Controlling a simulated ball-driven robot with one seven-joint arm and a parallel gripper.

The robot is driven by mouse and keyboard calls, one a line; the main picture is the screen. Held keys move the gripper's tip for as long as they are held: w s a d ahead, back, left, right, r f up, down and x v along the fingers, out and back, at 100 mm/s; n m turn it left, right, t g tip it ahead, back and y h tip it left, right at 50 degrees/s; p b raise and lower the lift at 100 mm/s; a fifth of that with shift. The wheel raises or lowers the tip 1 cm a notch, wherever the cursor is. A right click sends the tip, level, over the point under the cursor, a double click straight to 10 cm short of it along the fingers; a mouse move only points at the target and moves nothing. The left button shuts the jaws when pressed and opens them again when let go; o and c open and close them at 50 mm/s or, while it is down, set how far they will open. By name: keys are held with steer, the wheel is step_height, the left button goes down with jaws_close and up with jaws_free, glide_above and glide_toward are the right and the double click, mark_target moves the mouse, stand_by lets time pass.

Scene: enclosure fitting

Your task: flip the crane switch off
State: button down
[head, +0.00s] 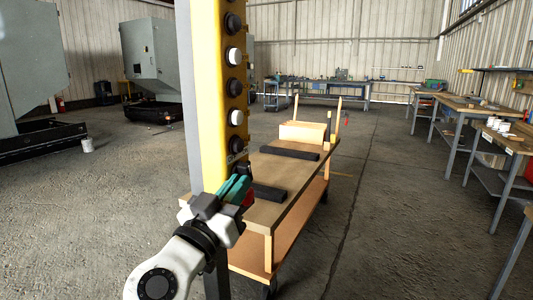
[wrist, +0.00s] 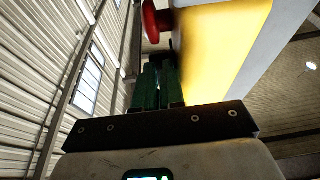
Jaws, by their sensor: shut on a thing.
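The yellow crane control box (head: 208,100) stands upright in front of me, with a column of black and white buttons along its right edge. My gripper (head: 242,186), with teal fingers, is at the lower end of this box. In the wrist view my gripper (wrist: 160,72) has its green fingers close together beside the yellow face (wrist: 215,45), shut on a small dark part that I take to be the crane switch. The fingers hide most of it, so its position cannot be read. A red mushroom button (wrist: 157,20) sits just beyond the fingertips.
A wooden cart (head: 285,190) with dark bars (head: 289,152) and a wooden block (head: 302,131) stands right behind the control box. Workbenches (head: 475,108) line the right wall. Grey machine cabinets (head: 152,58) stand at the back left. The floor between is open.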

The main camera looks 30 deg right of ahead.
steer(key=s+r+p, duration=0.1)
steer(key=s+r, duration=1.1)
steer(key=s, duration=0.2)
steer(key=shift+d+r, duration=0.2)
steer(key=shift+d, duration=0.05)
steer(key=shift+p, duration=0.35)
